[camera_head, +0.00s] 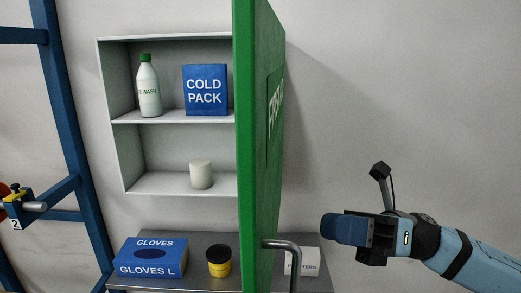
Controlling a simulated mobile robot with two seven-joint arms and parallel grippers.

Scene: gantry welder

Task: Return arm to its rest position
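My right gripper (345,229) is at the right of the head view, at the end of a light blue arm that comes in from the lower right. It points left towards the green cabinet door (257,130), with a gap between them. Its fingers are seen side-on, so I cannot tell whether they are open or shut. No object shows in it. The door stands open, edge towards me, with a grey handle (284,245) low on its right face. My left gripper is not in view.
The white wall cabinet (185,152) holds a wash bottle (149,90), a blue cold pack box (205,92) and a white roll (201,175). Below, a grey shelf (200,240) bears a gloves box (150,258), a yellow-black jar (219,262) and a white box (303,262). A blue frame (72,150) stands left.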

